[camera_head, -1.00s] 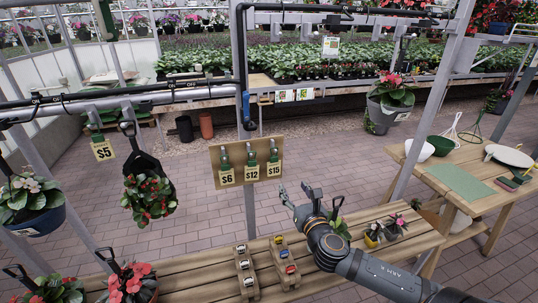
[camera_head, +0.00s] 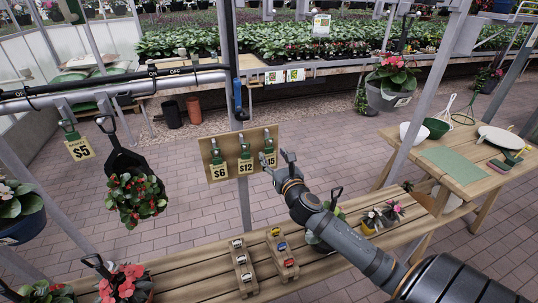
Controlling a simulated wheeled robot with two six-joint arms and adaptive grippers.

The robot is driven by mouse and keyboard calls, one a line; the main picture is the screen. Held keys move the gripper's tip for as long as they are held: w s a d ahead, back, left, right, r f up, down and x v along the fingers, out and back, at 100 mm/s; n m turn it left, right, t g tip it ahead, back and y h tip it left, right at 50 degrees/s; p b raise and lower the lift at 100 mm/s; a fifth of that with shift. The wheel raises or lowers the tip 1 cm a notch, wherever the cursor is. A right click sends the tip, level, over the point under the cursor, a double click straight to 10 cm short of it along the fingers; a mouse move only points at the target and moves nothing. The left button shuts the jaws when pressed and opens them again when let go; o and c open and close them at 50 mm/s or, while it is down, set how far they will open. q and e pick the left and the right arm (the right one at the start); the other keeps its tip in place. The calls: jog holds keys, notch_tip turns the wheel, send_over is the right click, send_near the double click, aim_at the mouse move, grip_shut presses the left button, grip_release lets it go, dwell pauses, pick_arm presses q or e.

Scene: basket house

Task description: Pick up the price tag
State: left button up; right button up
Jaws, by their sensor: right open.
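Price tags hang on a wooden board (camera_head: 206,150) in the middle of the view: a $6 tag (camera_head: 219,172), a $12 tag (camera_head: 246,166) and a $15 tag (camera_head: 269,160), each under a green clip. A separate $5 tag (camera_head: 79,149) hangs from the grey rail at the left. My right gripper (camera_head: 276,160) is open at the right edge of the board, beside the $15 tag and partly in front of it. I cannot tell whether it touches the tag. My left gripper is not in view.
A slatted wooden bench (camera_head: 200,276) below holds wooden blocks (camera_head: 282,254) with small coloured pieces and potted plants. A hanging basket (camera_head: 136,195) is left of the board. A table (camera_head: 465,184) with bowls and a green mat stands at the right. Brick floor lies between.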

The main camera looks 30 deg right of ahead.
aim_at(270, 151)
jog(key=p+x, duration=0.1)
jog(key=x, duration=0.3)
jog(key=shift+a, duration=0.1)
jog(key=shift+w+f, duration=0.15)
jog(key=shift+c, duration=1.4)
jog(key=c, duration=0.5)
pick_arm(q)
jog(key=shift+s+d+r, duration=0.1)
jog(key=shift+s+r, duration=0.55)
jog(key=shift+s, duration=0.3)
pick_arm(e)
jog(key=shift+c, duration=0.9)
